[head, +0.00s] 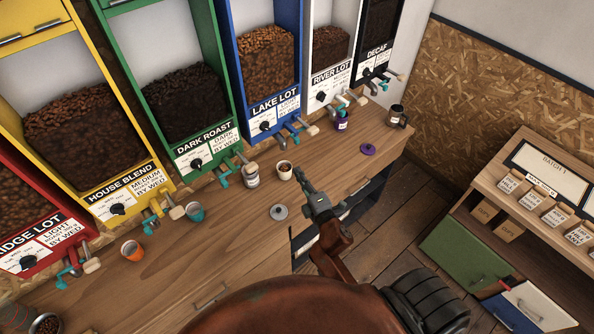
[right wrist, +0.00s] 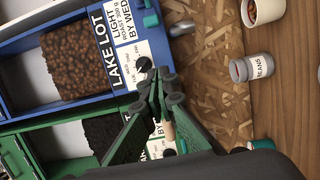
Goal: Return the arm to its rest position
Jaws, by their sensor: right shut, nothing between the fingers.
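My right gripper (head: 300,178) is over the front part of the wooden counter, just in front of a white cup of beans (head: 285,170). In the right wrist view its green fingers (right wrist: 158,92) are together with nothing between them. That view shows the Lake Lot dispenser (right wrist: 75,60) beyond the fingers. My right arm (head: 333,245) reaches up from the bottom of the head view. My left gripper is not in the head view.
Bean dispensers, such as the green Dark Roast one (head: 195,150), line the counter's back. A grey lid (head: 279,212), a can (head: 251,177), an orange cup (head: 132,250), a teal cup (head: 195,212) and a purple lid (head: 367,150) stand or lie on the counter. A shelf unit (head: 500,200) is at right.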

